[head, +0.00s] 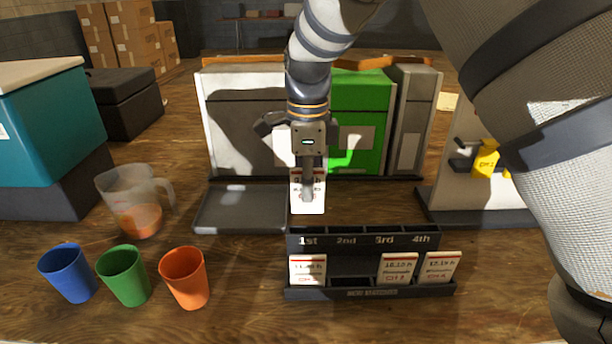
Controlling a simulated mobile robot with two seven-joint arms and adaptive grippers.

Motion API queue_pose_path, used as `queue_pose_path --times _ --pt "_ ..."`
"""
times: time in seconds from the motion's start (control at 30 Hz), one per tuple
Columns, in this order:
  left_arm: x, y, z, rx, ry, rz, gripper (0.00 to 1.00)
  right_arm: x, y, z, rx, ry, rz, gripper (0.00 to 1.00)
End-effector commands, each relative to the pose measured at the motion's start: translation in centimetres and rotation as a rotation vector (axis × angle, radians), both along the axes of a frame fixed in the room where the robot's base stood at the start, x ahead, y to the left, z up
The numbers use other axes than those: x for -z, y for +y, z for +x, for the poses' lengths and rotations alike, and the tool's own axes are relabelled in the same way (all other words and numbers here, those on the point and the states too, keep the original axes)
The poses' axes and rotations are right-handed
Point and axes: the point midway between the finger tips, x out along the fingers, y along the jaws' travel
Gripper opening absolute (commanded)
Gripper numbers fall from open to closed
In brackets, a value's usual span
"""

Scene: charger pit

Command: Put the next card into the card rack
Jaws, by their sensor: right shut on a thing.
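The dark card rack (370,293) stands front centre. Its upper row is marked 1st, 2nd, 3rd and 4th and shows no card standing in it. On its lower ledge stand a left card (307,279), a card right of the middle (398,277) and a far-right card (440,274), with a gap after the left one. My right gripper (308,180) points down behind the rack, shut on a white card (319,204) with red and dark print. The card hangs upright above and behind the 1st compartment, apart from the rack. My left gripper is out of view.
Blue (68,275), green (124,277) and orange (185,279) cups and a measuring jug (140,205) stand left. A grey tray (240,210) lies behind the rack, before white and green cabinets (362,110). A yellow-plugged panel (488,160) stands right.

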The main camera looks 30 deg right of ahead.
Motion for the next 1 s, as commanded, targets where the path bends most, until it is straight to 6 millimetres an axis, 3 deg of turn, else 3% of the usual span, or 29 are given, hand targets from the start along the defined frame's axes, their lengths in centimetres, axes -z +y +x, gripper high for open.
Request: queue_pose_path --times 0.7,1.0 --pt "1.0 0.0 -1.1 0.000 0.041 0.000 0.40 5.5 0.0 0.0 0.000 0.001 0.000 0.00" --pt "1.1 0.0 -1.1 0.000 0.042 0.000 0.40 6.2 0.0 0.0 -0.001 0.000 0.000 0.00"
